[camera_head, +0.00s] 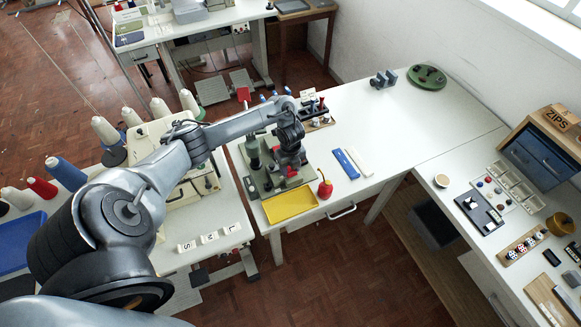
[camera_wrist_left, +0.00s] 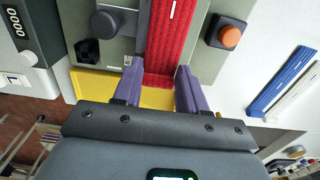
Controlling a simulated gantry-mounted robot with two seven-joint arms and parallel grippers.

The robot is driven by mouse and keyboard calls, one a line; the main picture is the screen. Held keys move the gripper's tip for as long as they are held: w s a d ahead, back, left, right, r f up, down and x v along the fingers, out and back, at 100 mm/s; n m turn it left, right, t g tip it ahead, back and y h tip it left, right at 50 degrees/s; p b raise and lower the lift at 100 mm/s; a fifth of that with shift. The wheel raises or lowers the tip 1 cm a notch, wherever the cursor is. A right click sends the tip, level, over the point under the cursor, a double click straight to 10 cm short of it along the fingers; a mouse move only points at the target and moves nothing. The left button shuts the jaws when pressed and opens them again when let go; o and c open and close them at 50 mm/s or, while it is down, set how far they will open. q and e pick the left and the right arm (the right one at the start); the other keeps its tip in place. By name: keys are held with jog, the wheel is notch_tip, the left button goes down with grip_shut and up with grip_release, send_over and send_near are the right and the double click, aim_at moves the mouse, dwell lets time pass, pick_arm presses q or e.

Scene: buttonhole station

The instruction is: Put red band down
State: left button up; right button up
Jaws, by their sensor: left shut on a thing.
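The red band (camera_wrist_left: 167,40) is a ribbed red strip. It runs up from between the purple fingers of my left gripper (camera_wrist_left: 159,80), which is shut on it. In the head view my left gripper (camera_head: 291,157) is over the grey-green machine (camera_head: 267,187) on the white table, and only a small red bit of the band shows by it. In the left wrist view the band lies over the machine's bed, between a grey knob (camera_wrist_left: 112,22) and an orange button (camera_wrist_left: 229,37). I cannot tell whether it touches the bed. My right gripper is not in view.
A blue strip (camera_head: 345,163) and a white strip (camera_head: 360,161) lie to the right. The white table (camera_head: 400,125) is mostly clear farther right.

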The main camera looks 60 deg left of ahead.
pick_arm(q)
jog(key=o, duration=1.1)
